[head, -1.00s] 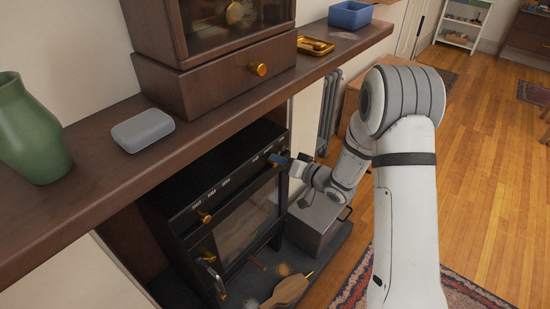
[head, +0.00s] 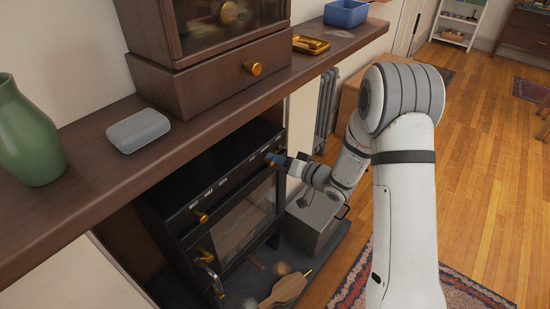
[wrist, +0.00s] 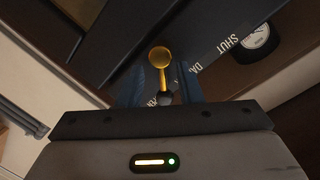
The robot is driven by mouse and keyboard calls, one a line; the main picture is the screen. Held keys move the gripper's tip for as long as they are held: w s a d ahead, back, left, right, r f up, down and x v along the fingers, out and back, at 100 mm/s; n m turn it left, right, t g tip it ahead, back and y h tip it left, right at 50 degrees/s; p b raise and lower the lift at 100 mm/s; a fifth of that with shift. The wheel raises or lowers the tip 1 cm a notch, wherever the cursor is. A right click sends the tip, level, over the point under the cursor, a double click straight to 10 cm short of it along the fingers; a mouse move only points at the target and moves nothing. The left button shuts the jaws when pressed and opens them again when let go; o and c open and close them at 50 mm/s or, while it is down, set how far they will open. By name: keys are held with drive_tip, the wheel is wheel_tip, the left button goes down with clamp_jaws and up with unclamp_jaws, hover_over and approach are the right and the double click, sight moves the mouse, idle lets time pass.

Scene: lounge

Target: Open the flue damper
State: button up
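The black stove (head: 215,205) stands under the mantel shelf, with a labelled strip along its top front edge. In the wrist view a brass knob on a thin stem (wrist: 160,56) shows at the stove front, beside white lettering that includes "SHUT" (wrist: 231,41). My gripper (head: 272,158) is at the right end of this strip in the head view. In the wrist view its blue fingers (wrist: 163,85) stand close on either side of the stem. Whether they press on it cannot be told. Another brass knob (head: 201,218) is at the strip's left part.
The mantel shelf (head: 225,113) overhangs the stove and holds a green vase (head: 28,135), a grey box (head: 138,130) and a clock case (head: 200,85). A grey metal box (head: 315,222) stands right of the stove. A round gauge (wrist: 256,38) shows in the wrist view.

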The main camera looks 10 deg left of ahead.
drive_tip(key=v, duration=0.7)
drive_tip(key=shift+d, duration=0.1)
drive_tip(key=s+d+r+m+t+h+p, duration=0.15)
drive_tip(key=d+r+h+p, duration=0.25)
drive_tip(key=d+r+h, duration=1)
drive_tip(key=s+d+r+m+g+p, duration=0.1)
drive_tip(key=s+r+g, duration=0.1)
drive_tip(key=s, duration=1)
drive_tip(key=s+d+r+m+g+p, duration=0.1)
drive_tip(key=s+g, duration=0.4)
drive_tip(key=s, duration=0.7)
wheel_tip(320, 180, up, 2)
drive_tip(key=shift+s+d+r+p, duration=0.2)
drive_tip(key=shift+d+p, duration=0.25)
drive_tip(key=shift+d, duration=0.25)
